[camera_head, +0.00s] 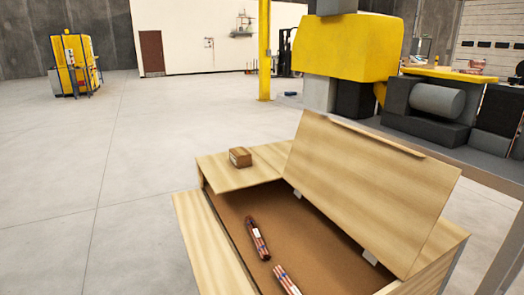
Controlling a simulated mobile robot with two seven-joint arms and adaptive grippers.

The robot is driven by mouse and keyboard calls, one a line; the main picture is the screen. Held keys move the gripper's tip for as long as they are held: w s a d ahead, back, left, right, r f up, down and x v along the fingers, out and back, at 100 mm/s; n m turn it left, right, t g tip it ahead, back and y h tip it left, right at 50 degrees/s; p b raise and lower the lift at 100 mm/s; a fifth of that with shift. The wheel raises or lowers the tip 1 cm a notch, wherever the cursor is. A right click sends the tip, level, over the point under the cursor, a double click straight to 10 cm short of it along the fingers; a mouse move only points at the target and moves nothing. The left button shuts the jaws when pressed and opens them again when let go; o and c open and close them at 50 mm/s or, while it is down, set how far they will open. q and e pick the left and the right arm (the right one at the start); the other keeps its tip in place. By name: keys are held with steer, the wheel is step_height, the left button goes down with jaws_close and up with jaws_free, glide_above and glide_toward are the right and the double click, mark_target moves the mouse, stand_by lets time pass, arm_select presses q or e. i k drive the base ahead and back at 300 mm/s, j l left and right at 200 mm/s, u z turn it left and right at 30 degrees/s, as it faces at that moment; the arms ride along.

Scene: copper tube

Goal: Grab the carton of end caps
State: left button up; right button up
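A small brown carton (240,157) sits on the flat wooden top at the far left part of a large wooden crate (235,177). It looks closed and upright. Any writing on it is too small to read, so I cannot tell if it holds end caps. Neither of my grippers shows in the head view, and nothing is touching the carton.
The crate's lid (365,190) stands tilted up on the right. Inside lie two bundles of copper tubes (257,238) (286,280). A yellow machine (348,48) stands behind. A yellow post (264,60) rises beyond the crate. The floor (100,190) at left is clear.

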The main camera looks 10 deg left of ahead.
mark_target(240, 156)
steer(key=u, duration=2.55)
steer(key=i+j+u, duration=0.15)
steer(key=u, duration=1.15)
steer(key=i+z, duration=0.25)
steer(key=z, duration=0.15)
steer(key=i+z, duration=0.4)
steer(key=i+j+z, duration=0.1)
steer(key=z, duration=0.3)
steer(key=i+l+z, duration=0.15)
steer(key=i+z, duration=0.5)
steer(key=z, duration=0.15)
steer(key=i+z, duration=0.4)
steer(key=i+j+z, duration=0.1)
steer(key=i+z, duration=0.2)
steer(key=i, duration=2.65)
